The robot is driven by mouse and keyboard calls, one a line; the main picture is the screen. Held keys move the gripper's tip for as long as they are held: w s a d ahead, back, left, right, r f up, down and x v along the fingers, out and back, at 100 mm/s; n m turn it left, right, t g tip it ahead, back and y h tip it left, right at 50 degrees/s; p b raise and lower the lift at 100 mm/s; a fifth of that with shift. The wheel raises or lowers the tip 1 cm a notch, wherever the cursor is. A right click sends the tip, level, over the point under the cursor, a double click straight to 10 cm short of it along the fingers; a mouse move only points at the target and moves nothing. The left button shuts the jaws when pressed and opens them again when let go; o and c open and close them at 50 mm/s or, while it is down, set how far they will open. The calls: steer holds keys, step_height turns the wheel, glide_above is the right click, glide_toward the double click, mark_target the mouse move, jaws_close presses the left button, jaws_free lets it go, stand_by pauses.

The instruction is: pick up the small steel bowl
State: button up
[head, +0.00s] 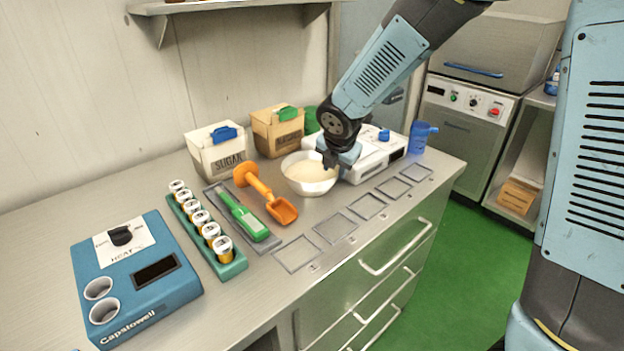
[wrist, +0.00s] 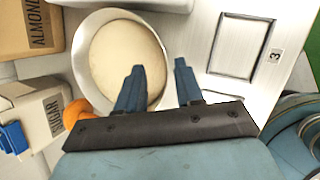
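A pale, shiny bowl (head: 308,187), which I take to be the small steel bowl, stands upright on the counter and holds a cream-coloured mass. My gripper (head: 330,162) is at its right side, pointing down. In the wrist view the bowl (wrist: 84,82) is at upper left. There my gripper (wrist: 159,68) is open, with one finger over the bowl's inside and the other beyond its right rim, so the rim runs between them. I cannot tell how far above the rim the tips are.
A white appliance (head: 372,160) stands close behind the bowl to the right. Sugar (head: 218,155) and almond (head: 279,132) boxes stand behind. An orange scoop (head: 262,190) lies close at left. Several marked squares (head: 335,228) line the front edge, with bare counter there.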

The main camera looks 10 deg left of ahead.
mark_target(336, 175)
steer(key=x, duration=0.3)
steer(key=shift+s+f, duration=0.2)
steer(key=shift+f, duration=0.1)
steer(key=shift+x, duration=0.8)
steer(key=shift+r, duration=0.1)
steer(key=shift+c, duration=0.3)
steer(key=shift+d, duration=0.1)
jaws_close()
